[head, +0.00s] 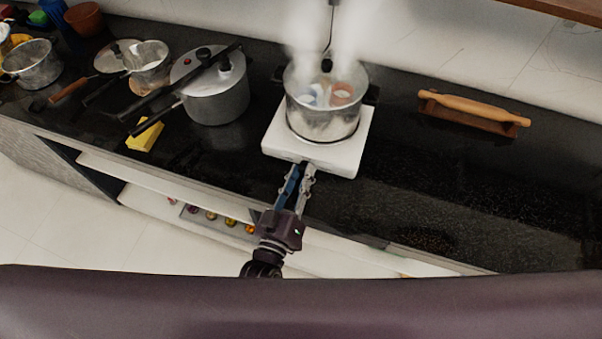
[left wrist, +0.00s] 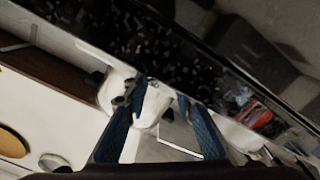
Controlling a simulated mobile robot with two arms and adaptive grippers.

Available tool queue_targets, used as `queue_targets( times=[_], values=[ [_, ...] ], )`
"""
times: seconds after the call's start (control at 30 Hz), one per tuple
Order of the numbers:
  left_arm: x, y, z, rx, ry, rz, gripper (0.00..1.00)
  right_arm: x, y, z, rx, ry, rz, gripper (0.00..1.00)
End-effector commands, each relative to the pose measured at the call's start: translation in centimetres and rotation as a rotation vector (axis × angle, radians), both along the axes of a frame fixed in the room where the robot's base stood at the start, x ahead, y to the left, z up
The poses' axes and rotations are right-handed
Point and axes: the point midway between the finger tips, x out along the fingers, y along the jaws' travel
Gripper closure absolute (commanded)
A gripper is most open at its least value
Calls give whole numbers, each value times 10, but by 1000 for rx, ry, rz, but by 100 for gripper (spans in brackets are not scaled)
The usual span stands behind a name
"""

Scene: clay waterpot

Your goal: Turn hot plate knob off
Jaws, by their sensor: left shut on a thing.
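The white hot plate (head: 345,158) stands on the dark counter in the head view. A steaming metal pot (head: 322,122) with a few small items inside sits on it. My left gripper (head: 301,172) reaches in from the front, its fingertips at the hot plate's front edge. It is shut on the knob, which the fingers hide in the head view. In the left wrist view the blue fingers (left wrist: 163,100) stand on both sides of a white part; the knob cannot be made out clearly there. My right gripper is not in view.
A pressure cooker (head: 217,97) stands left of the hot plate, and a yellow sponge (head: 145,135) lies near the counter's front. A rolling pin (head: 475,108) rests on a stand at the right. An open shelf (head: 160,205) runs below. The right counter front is clear.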

Motion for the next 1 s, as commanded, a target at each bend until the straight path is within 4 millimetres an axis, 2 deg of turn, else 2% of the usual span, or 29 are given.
queue_targets(
  times=[0.57,0.6,0.7,0.73,1.0],
  values=[
    [0,0,-1,-35,11,0,100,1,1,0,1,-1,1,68],
    [0,0,-1,-35,11,0,71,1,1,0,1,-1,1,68],
    [0,0,-1,-34,11,0,60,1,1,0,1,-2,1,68],
    [0,0,-1,-34,11,0,58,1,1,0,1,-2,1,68],
    [0,0,0,-34,11,0,58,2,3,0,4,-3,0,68]
  ],
)
